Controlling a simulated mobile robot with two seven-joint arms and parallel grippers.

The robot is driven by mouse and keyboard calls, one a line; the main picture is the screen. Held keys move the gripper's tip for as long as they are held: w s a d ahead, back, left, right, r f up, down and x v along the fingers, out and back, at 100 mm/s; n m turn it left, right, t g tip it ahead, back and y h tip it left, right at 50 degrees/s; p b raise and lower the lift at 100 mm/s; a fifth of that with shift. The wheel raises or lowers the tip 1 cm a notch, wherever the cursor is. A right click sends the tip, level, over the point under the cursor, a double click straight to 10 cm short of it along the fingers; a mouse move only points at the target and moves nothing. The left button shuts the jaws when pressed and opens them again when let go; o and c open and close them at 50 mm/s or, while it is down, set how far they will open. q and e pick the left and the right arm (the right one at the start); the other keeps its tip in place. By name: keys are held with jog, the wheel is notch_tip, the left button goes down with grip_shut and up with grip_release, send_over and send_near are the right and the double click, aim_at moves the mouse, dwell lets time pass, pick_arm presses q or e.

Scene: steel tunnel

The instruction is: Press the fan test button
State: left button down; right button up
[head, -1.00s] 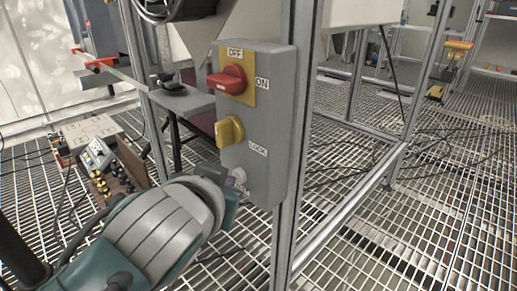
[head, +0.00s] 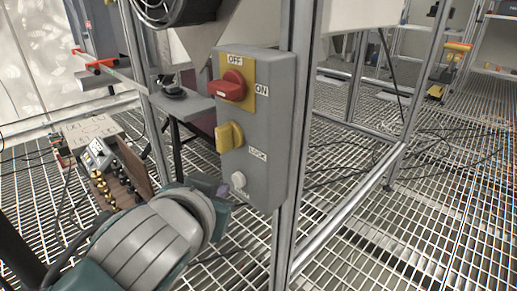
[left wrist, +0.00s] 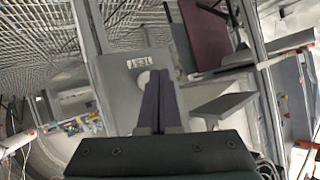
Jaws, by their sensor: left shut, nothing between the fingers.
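A grey control box (head: 268,150) is fixed to a metal post. A round white button (head: 238,180) sits low on its front face, below the LOCK label. It also shows in the left wrist view (left wrist: 143,77), partly hidden behind my fingers. My left gripper (head: 224,190) is shut and empty, its dark purple fingers just left of and below the button in the head view. In the left wrist view the closed fingertips (left wrist: 160,74) overlap the button's edge. A small gap seems to show between the fingertips and the button. My right gripper is out of view.
Above the button are a yellow knob (head: 229,137) and a red OFF/ON switch (head: 229,87). A grey shelf plate (head: 186,107) juts out left of the box. A wooden-sided unit with brass fittings (head: 120,165) stands at left. Metal frame posts rise from the grated floor.

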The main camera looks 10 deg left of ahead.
pick_arm(q)
jog(key=s+a+p, duration=0.1)
jog(key=s, duration=0.1)
jog(key=s+a+p, duration=0.2)
jog(key=shift+s+a, duration=0.25)
jog(key=shift+s, duration=0.05)
dwell(0.5)
